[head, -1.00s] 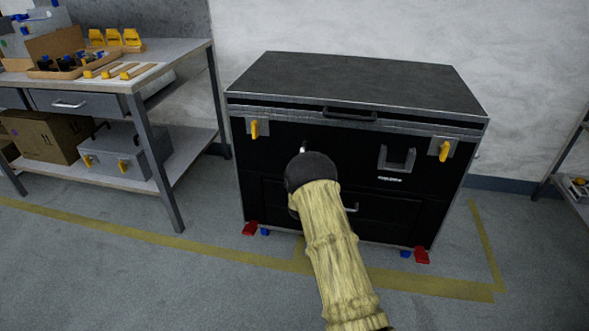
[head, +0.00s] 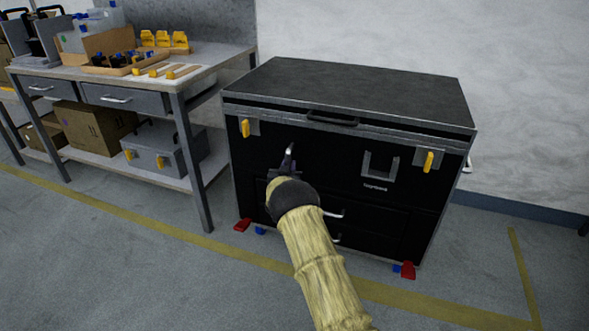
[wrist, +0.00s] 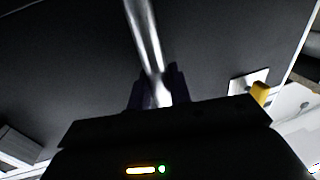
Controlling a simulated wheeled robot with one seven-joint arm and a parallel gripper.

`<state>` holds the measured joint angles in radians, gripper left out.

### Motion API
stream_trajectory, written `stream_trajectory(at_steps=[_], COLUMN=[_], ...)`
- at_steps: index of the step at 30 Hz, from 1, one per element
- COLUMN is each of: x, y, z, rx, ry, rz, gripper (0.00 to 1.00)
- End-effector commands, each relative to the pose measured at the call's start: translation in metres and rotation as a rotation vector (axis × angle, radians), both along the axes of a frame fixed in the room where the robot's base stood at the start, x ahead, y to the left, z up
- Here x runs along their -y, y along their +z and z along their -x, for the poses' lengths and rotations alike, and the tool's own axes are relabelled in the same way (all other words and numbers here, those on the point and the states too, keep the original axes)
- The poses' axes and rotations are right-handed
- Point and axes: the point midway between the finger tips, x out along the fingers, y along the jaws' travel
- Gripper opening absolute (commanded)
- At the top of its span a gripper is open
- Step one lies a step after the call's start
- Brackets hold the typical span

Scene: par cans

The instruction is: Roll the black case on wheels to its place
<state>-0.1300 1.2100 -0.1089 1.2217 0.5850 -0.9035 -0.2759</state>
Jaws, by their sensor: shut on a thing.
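The black case (head: 345,92) stands upright on the floor in the head view, with metal edges, yellow latches and red and blue pieces at its lower corners. My gripper (head: 284,168) is at the left part of its front face, partly hidden behind my own wrist. In the wrist view my gripper (wrist: 155,92) is shut on a shiny metal handle bar (wrist: 143,35) of the case. The wheels are not clearly visible.
A workbench (head: 190,82) with tools and boxes stands close on the left, its near leg (head: 192,165) a small gap from the case. Yellow floor tape (head: 420,305) runs in front of the case; another strip (head: 522,270) lies to its right, with clear floor between. A white wall is behind.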

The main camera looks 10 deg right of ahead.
Motion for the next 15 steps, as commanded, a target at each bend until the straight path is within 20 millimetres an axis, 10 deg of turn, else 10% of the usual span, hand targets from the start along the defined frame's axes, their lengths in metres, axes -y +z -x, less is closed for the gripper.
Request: stream_trajectory(at_steps=[12,15], x=[0.0019,0.002], y=[-0.0037,-0.0035], z=[0.0004,0.0003], rx=[-0.008,-0.007], ry=[-0.008,-0.008], rz=[0.0,0.001], gripper=[0.0,0.35])
